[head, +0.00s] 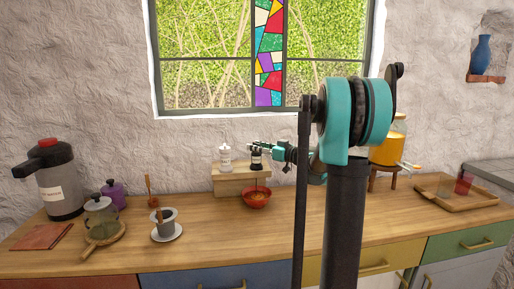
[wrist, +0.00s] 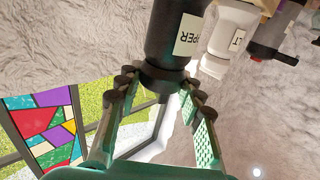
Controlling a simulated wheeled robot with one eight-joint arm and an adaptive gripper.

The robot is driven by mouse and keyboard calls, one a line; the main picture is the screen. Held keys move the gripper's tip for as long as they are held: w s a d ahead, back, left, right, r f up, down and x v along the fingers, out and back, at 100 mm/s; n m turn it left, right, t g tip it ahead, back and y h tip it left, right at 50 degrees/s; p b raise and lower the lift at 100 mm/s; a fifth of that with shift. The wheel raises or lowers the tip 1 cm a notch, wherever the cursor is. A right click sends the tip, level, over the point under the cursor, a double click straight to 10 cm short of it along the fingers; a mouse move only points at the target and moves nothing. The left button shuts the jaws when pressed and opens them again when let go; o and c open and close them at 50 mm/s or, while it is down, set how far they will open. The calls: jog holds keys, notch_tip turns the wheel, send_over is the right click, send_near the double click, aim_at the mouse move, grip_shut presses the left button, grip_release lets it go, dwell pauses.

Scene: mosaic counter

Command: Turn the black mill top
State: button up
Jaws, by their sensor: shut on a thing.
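The black mill (head: 256,163) stands upright on a small wooden riser (head: 229,188) against the back wall, beside a white mill (head: 225,158). In the wrist view the picture is upside down, and the black mill's body (wrist: 170,35) carries a label ending in "PPER". Its dark top (wrist: 163,77) sits between the fingers of my gripper (wrist: 158,83), which is shut on it. In the head view my gripper (head: 257,148) reaches the mill from the right and partly hides the top. The white mill (wrist: 232,35) stands close by.
A red bowl (head: 258,201) sits in front of the riser. To the left are a cup on a saucer (head: 167,238), jars and a large flask (head: 57,185). A yellow-filled dispenser (head: 388,150) and a wooden tray (head: 440,200) are at the right. The front counter is mostly clear.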

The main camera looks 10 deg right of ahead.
jog(key=m+t+h, duration=0.1)
jog(key=h, duration=0.1)
jog(key=m+t+h, duration=0.2)
jog(key=shift+s+a, duration=0.1)
jog(key=shift+a, duration=0.1)
jog(key=shift+m+t+h, duration=0.7)
jog(key=shift+m+h, duration=0.8)
jog(key=shift+h, duration=0.6)
jog(key=shift+d, duration=0.1)
jog(key=o, duration=1.2)
jog(key=v, duration=1.2)
